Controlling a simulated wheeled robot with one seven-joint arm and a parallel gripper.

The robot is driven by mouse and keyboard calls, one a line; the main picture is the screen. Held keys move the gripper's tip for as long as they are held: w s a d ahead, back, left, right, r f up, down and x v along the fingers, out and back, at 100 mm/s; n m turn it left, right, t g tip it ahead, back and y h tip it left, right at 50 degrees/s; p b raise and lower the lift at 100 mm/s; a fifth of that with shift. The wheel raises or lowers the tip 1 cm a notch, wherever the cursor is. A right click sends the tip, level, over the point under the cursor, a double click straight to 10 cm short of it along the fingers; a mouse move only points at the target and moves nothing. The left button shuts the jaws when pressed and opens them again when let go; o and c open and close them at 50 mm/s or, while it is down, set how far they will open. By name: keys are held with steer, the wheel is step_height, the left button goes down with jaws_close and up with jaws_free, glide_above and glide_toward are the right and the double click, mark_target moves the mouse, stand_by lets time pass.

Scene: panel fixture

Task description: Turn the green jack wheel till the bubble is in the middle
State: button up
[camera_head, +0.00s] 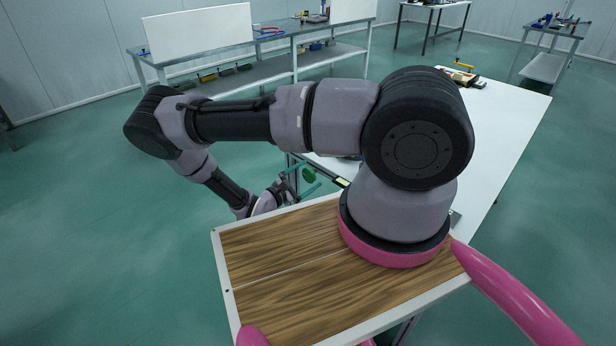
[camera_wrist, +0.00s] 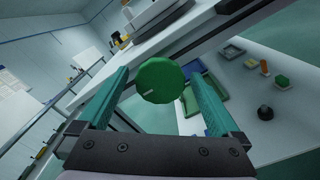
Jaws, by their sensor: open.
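The green jack wheel (camera_wrist: 161,80) is a round disc with a small pale mark near its left edge. In the wrist view it sits between and slightly beyond the two teal fingers of my gripper (camera_wrist: 158,84). The fingers are apart, one on each side of the wheel, with gaps showing. In the head view the wheel (camera_head: 309,175) shows small and dark green by my gripper (camera_head: 301,181), at the near left edge of the white table. A small pale yellow-green strip (camera_head: 341,183) lies beside it, perhaps the level; no bubble can be made out.
The white table (camera_head: 505,115) stretches away at right, partly hidden by my arm. In the wrist view, shallow trays (camera_wrist: 206,88), a black knob-like piece (camera_wrist: 265,112) and a green block (camera_wrist: 282,82) lie right of the wheel. A workbench (camera_head: 270,42) stands behind.

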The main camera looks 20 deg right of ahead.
steer(key=shift+w+d, duration=0.1)
steer(key=shift+d, duration=0.1)
steer(key=c, duration=1.4)
steer(key=shift+o, duration=0.2)
steer(key=shift+n, duration=0.3)
